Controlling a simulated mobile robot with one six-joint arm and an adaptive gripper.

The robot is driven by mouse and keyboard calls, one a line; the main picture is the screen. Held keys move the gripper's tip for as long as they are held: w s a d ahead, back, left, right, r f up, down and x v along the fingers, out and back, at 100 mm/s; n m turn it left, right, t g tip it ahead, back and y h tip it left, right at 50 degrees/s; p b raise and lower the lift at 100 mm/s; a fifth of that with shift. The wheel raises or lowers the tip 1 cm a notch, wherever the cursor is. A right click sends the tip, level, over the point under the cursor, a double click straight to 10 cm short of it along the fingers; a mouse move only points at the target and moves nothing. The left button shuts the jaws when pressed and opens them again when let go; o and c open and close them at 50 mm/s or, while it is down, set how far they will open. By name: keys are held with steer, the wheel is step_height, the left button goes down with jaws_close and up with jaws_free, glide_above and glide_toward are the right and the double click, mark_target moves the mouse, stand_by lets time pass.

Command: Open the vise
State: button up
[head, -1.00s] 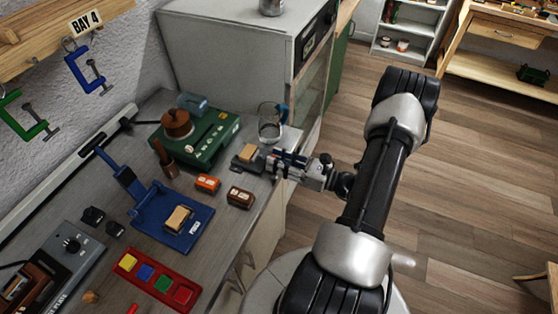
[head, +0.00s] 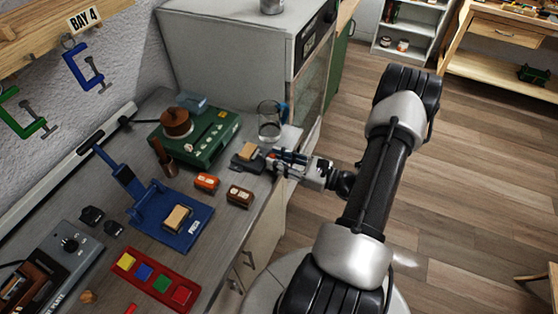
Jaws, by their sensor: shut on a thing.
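The small dark grey vise (head: 254,165) sits at the right edge of the bench, with a light wooden block (head: 248,152) between its jaws. My gripper (head: 272,163) reaches in from the right and is shut on the vise handle at the vise's right end. The handle itself is mostly hidden by the fingers. I cannot tell how wide the vise jaws stand.
A glass mug (head: 270,121) stands just behind the vise. A green machine (head: 205,138) is to its left. Open floor lies right of the bench.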

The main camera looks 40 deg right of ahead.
steer(key=shift+n+b, duration=0.45)
steer(key=shift+n, duration=1.05)
steer(key=o, duration=1.1)
steer(key=shift+c, duration=0.2)
steer(key=shift+s, duration=0.1)
steer(key=v, duration=1.2)
